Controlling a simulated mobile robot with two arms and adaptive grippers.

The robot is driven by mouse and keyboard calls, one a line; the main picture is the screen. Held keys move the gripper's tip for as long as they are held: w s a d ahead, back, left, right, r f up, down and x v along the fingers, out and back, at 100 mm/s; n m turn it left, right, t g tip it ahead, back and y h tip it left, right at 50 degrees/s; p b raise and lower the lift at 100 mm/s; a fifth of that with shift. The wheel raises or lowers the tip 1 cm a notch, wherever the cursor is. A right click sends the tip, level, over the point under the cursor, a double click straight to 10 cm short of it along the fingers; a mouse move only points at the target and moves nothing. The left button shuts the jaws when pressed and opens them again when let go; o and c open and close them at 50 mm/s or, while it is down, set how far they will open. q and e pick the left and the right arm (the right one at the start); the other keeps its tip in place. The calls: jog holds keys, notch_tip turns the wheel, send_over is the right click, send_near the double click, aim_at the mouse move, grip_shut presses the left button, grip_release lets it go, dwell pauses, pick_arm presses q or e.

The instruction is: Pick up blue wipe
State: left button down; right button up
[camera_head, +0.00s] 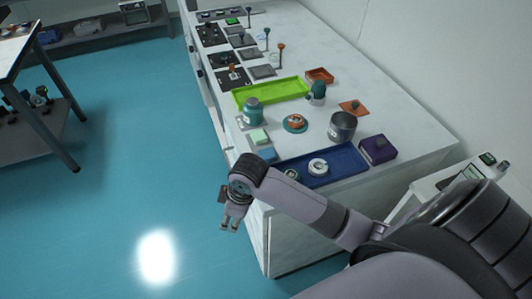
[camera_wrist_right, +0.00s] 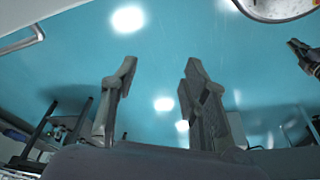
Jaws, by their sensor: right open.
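The blue wipe (camera_head: 268,155) looks like a small flat blue piece on the near left edge of the white table, just left of the dark blue tray. My arm partly hides the area beside it. My right gripper (camera_head: 231,222) hangs over the floor, left of the table and below the wipe in the picture, apart from it. In the right wrist view its two fingers (camera_wrist_right: 160,75) stand apart with nothing between them, against the blue floor. I do not see my left gripper in the head view.
A pale green piece (camera_head: 260,136) lies just behind the wipe, with a teal-and-white jar (camera_head: 253,112) beyond. The blue tray (camera_head: 345,163) holds small round items. A metal pot (camera_head: 342,126) and purple box (camera_head: 378,149) stand to the right.

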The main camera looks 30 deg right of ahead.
jog(key=w+d+r+n+g+h, duration=0.15)
jog(key=w+d+r+n, duration=0.25)
jog(key=w+d+r, duration=0.55)
jog(key=n+g+h, duration=0.1)
jog(key=h, duration=0.1)
send_near(268, 153)
notch_tip(268, 153, down, 3)
jog(key=shift+d+f+p, duration=0.1)
jog(key=shift+d+p, duration=0.05)
jog(key=shift+p, duration=0.55)
jog(key=f, duration=0.1)
jog(key=f+p, duration=0.1)
jog(key=f, duration=0.2)
jog(key=shift+s+d+f, duration=0.2)
jog(key=shift+d+f, duration=0.1)
jog(key=shift+f, duration=0.4)
jog(key=c, duration=0.5)
